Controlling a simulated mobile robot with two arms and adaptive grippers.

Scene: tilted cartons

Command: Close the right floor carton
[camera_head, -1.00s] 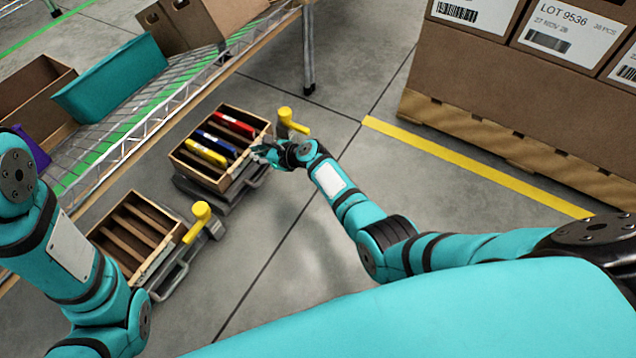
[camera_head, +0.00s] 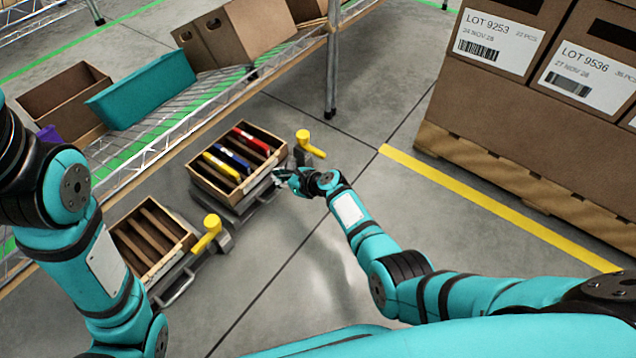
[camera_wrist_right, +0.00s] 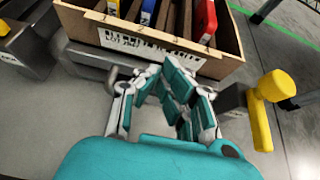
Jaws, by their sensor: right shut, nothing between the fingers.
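The right floor carton (camera_head: 206,184) is a brown box standing open-topped on a dark stand, left of centre in the head view. Red, blue and yellow flat items stand between its dividers. No closed lid shows over it. Its labelled front wall (camera_wrist_right: 82,27) fills the top of the wrist view. My right gripper (camera_head: 283,177) is just outside the carton's near right side, low by the stand. In the wrist view its fingers (camera_wrist_right: 178,75) point at the front wall and hold nothing; contact cannot be told. My left arm shows at the left, but its gripper is out of frame.
A yellow-knobbed lever (camera_head: 311,146) stands right of the carton. A second open floor carton (camera_head: 132,250) with empty slots sits nearer, with its own yellow lever (camera_head: 207,233). A wire shelf with a teal bin (camera_head: 150,92) runs behind. Clear floor lies right, before the yellow line.

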